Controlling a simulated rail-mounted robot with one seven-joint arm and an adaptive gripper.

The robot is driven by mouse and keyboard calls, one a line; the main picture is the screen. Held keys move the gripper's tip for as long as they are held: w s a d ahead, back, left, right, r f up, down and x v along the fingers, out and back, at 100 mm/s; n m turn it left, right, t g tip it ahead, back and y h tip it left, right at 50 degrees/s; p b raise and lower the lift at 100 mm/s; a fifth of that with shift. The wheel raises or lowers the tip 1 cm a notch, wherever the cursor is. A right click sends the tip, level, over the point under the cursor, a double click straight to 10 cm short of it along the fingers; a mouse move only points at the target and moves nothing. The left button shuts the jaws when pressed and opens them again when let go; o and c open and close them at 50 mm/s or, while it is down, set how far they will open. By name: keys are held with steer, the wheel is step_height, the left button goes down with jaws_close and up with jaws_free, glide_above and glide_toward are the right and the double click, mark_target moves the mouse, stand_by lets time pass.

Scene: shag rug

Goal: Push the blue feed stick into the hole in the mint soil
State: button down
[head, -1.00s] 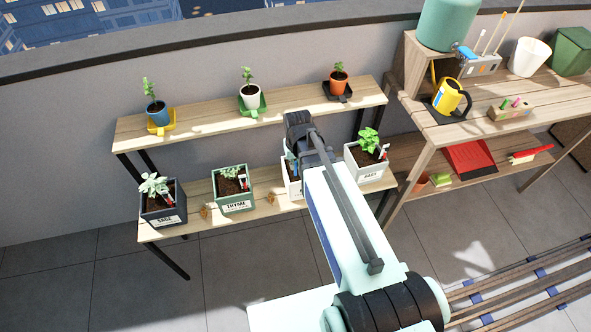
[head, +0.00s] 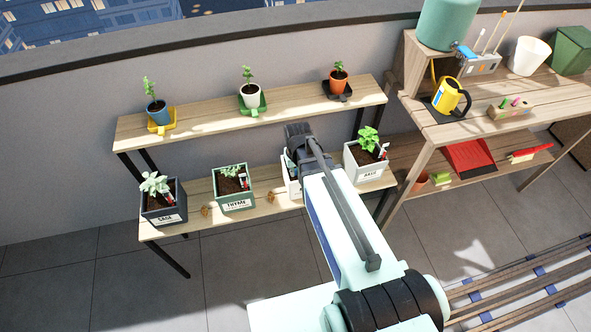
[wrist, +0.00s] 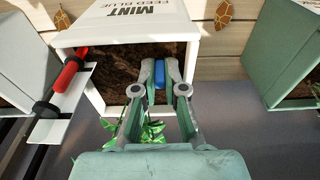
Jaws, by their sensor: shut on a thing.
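The white mint pot (wrist: 198,42) fills the upper middle of the wrist view, its label reading MINT, FEED BLUE, with dark soil (wrist: 105,70) inside. My gripper (wrist: 160,70) is over the soil, shut on the blue feed stick (wrist: 160,76). Only a short blue part shows between the fingertips. Its lower end and the hole are hidden, so I cannot tell whether the stick is in the hole. Green mint leaves (wrist: 148,132) show between and beside the fingers. In the head view the mint pot (head: 291,185) is mostly behind my arm.
A green thyme pot (head: 235,203) and a dark sage pot (head: 165,218) stand left on the lower shelf. A pale pot (head: 362,173) stands right. Small potted plants line the upper shelf.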

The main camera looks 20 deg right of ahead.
steer(key=c, duration=1.5)
jaws_free()
step_height(320, 180, up, 12)
steer(key=s+b, duration=0.2)
steer(key=s+f+g, duration=0.2)
steer(key=s+f, duration=0.4)
steer(key=f, duration=0.6)
steer(key=s+f+g, duration=0.2)
steer(key=s+f, duration=0.5)
steer(key=s, duration=0.2)
steer(key=s+f+g, duration=0.2)
steer(key=s+f, duration=0.5)
steer(key=s, duration=0.3)
steer(key=s+f+g, duration=0.2)
steer(key=s+f, duration=0.5)
steer(key=s, duration=0.3)
steer(key=shift+s+f, duration=0.2)
steer(key=shift+s, duration=0.05)
